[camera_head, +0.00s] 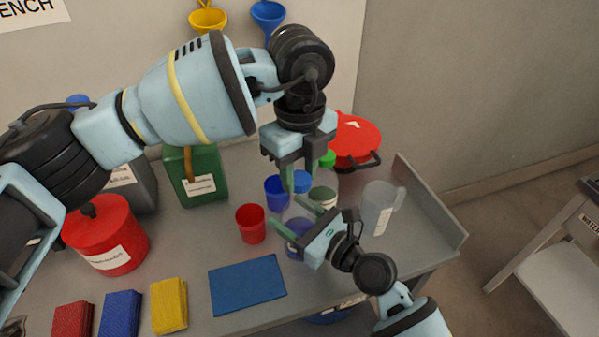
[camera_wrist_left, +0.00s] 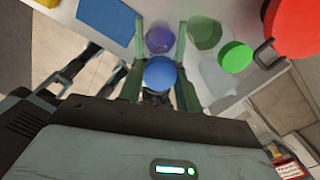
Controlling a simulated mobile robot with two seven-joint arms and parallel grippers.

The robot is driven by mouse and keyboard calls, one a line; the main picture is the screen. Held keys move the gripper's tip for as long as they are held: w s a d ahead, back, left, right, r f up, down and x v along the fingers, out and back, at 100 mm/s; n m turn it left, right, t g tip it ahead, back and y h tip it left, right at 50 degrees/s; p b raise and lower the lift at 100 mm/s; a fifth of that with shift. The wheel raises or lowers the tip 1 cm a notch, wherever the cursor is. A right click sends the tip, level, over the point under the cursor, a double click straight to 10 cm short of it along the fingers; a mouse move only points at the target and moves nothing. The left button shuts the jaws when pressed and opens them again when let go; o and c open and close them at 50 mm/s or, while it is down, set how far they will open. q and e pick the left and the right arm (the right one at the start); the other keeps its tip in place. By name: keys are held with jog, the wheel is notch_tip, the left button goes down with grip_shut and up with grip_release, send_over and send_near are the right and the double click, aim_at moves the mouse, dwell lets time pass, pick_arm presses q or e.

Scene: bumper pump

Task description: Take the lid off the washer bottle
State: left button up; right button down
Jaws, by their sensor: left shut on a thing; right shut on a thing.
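A clear bottle (camera_head: 293,211) stands near the right part of the bench, with a round blue lid (camera_head: 299,182) at its top. My left gripper (camera_head: 297,184) points down from above and is shut on the blue lid; in the left wrist view the lid (camera_wrist_left: 160,73) sits between the two green fingers. My right gripper (camera_head: 291,214) comes from the lower right and is shut on the bottle's body, partly hiding it. I cannot tell whether the lid still touches the bottle's neck.
Blue (camera_head: 274,190), red (camera_head: 250,224) and green (camera_head: 325,194) cups stand close around. A bottle with a green lid (camera_wrist_left: 235,56), a clear jug (camera_head: 380,207) and a red pot (camera_head: 357,138) are on the right. A blue mat (camera_head: 248,285) lies in front.

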aim_at(300, 178)
pick_arm(q)
jog(key=shift+r, duration=2)
pick_arm(e)
jog(key=shift+c, duration=1.5)
grip_release()
jog(key=shift+s, duration=0.1)
pick_arm(q)
jog(key=shift+f+b, duration=0.35)
jog(key=shift+f, duration=0.75)
pick_arm(e)
jog(key=v, duration=1.2)
